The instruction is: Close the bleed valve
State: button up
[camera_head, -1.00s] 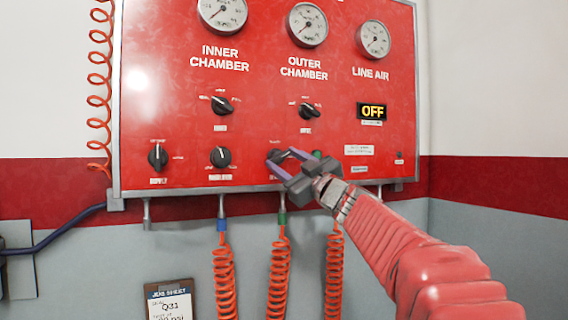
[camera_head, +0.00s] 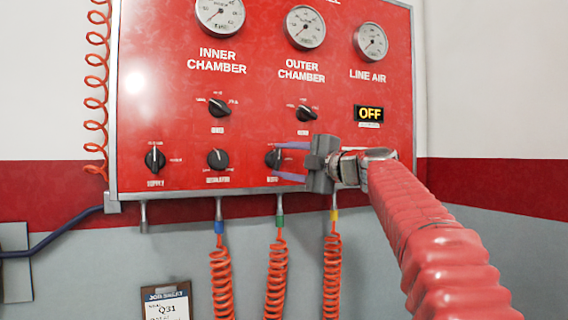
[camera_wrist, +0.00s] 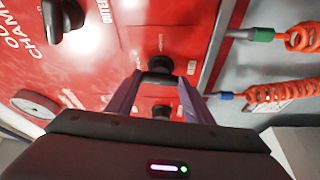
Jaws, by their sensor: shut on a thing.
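The bleed valve is a small black knob (camera_head: 271,158) in the lower row of the red panel, third from the left. Its label below is partly hidden. My gripper (camera_head: 290,161) comes from the right, its two purple fingers level, one above the other, with their tips at the knob. In the wrist view the same black knob (camera_wrist: 158,77) sits between the fingertips, and my gripper (camera_wrist: 155,88) is shut on it. The knob's pointer is too small and partly covered to read surely.
The supply knob (camera_head: 155,158) and regulator knob (camera_head: 218,159) are to the left in the same row. Two more knobs sit above, under the gauges. Coiled orange hoses (camera_head: 277,270) hang below the panel. The line air display (camera_head: 369,114) reads OFF.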

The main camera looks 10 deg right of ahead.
jog(key=shift+a+f+n+g, duration=0.15)
jog(key=shift+n+g, duration=0.15)
jog(key=shift+n, duration=0.6)
jog(key=o, duration=1)
jog(key=shift+o, duration=0.2)
jog(key=shift+s, duration=0.1)
jog(key=shift+s+d+r, duration=0.2)
jog(key=shift+s+d, duration=0.05)
jog(key=shift+d, duration=0.05)
jog(key=v, duration=1.2)
jog(key=shift+s+d, duration=0.2)
jog(key=shift+s, duration=0.2)
